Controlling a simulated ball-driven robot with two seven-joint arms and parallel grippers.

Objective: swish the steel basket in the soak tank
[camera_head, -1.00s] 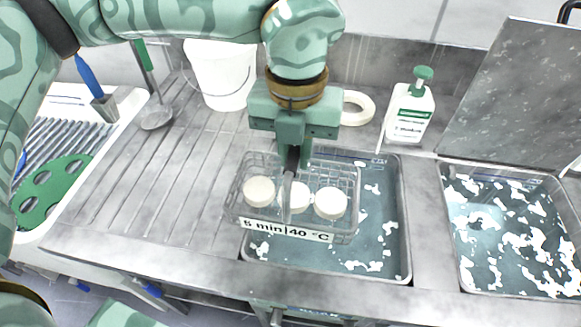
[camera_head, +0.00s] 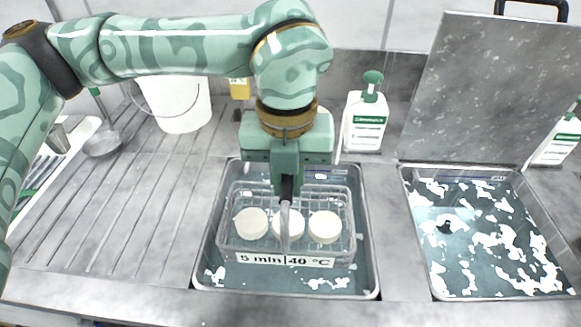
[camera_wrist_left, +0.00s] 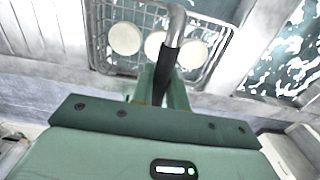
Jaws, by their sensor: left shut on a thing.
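My left gripper (camera_head: 286,190) is shut on the upright handle of the steel basket (camera_head: 232,232). The wire basket holds three round white discs and has a "5 min|40 °C" label on its front. It is over the left sink basin (camera_head: 340,283), within its outline, and looks roughly level. I cannot tell how deep it sits in the foamy water. In the left wrist view the gripper (camera_wrist_left: 160,85) holds the bent handle, with the basket (camera_wrist_left: 100,40) beyond. My right gripper is not in view.
A second foamy basin (camera_head: 490,240) lies to the right, with a grey lid panel (camera_head: 480,90) standing behind it. The ribbed drainboard (camera_head: 120,210) on the left is clear.

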